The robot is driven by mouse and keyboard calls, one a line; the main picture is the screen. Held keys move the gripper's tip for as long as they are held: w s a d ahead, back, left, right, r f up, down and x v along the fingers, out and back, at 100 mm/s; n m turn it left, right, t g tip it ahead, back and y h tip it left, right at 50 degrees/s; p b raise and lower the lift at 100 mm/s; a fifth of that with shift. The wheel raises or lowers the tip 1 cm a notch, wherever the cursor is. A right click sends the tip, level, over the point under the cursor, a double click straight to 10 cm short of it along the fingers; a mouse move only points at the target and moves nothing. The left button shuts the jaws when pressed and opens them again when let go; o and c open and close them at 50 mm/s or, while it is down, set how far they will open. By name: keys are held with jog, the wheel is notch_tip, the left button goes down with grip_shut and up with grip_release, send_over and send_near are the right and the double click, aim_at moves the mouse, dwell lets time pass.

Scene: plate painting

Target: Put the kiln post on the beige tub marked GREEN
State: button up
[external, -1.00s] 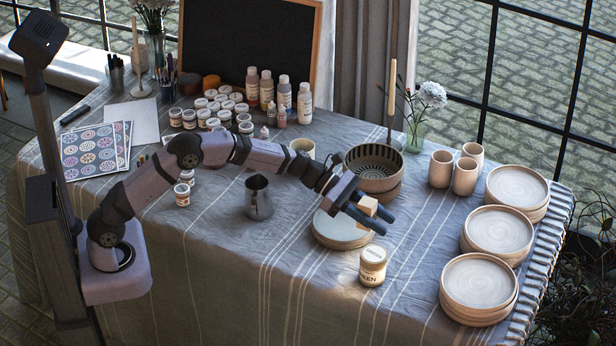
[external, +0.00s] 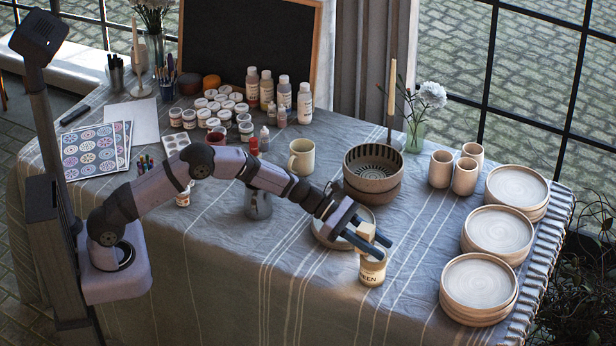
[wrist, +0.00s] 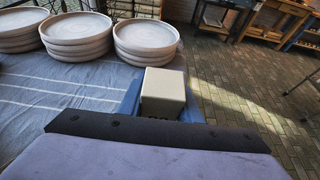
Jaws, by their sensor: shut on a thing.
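The kiln post (external: 366,234) is a small beige block held between the fingers of my gripper (external: 370,236). In the wrist view the block (wrist: 163,92) shows between the blue fingers. The beige tub (external: 372,270), with dark lettering of which "EEN" shows, stands on the cloth near the front edge. The block is directly over the tub or at its top; the fingers hide part of the lid, and I cannot tell whether they touch. The tub is hidden in the wrist view.
Stacked plates (external: 478,288) stand to the right, with beige cups (external: 465,176) behind. A bowl (external: 373,168) stands behind my gripper. A plate (external: 326,236) and a metal pitcher (external: 257,203) lie under or beside my arm. The cloth between tub and plates is clear.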

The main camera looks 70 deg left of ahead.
jog(key=shift+f, duration=0.1)
jog(key=o, duration=1.2)
jog(key=shift+a+r, duration=0.15)
jog(key=shift+r, duration=0.05)
jog(key=b+v, duration=0.2)
jog(key=v, duration=0.9)
jog(key=shift+s+a, duration=0.25)
jog(key=shift+s, duration=0.15)
